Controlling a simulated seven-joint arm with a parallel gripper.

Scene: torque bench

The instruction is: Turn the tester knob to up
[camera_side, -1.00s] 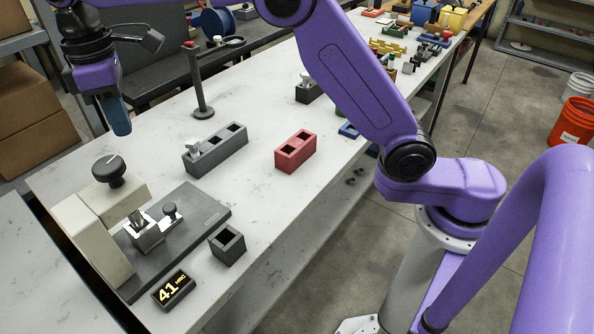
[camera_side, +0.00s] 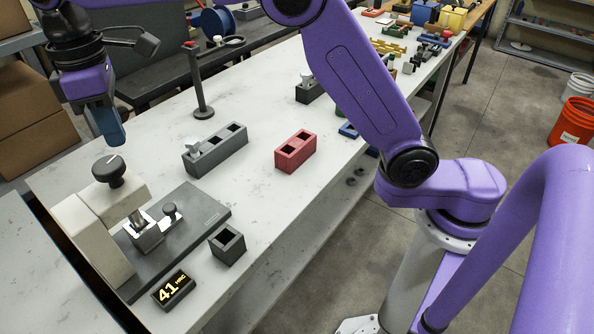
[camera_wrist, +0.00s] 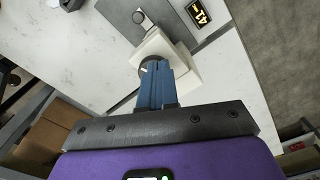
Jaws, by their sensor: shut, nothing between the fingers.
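The tester (camera_side: 100,235) is a cream, bracket-shaped body on a dark grey base plate (camera_side: 205,215) at the near left of the bench. Its black round knob (camera_side: 108,172) sits on top, with a pale pointer line on its face. My gripper (camera_side: 115,140) is shut and empty, pointing down just above and behind the knob in the side view, apart from it there. In the wrist view my blue fingers (camera_wrist: 158,75) overlap the knob (camera_wrist: 149,62) and hide most of it; I cannot tell contact from this view. The display (camera_side: 173,290) reads 41 HRC.
A small metal sample sits in the tester's vise (camera_side: 144,235). A dark open block (camera_side: 228,244), a grey two-slot block (camera_side: 215,150) and a red block (camera_side: 295,151) stand to the right. An upright post (camera_side: 198,85) stands behind. White bench surface is clear between them.

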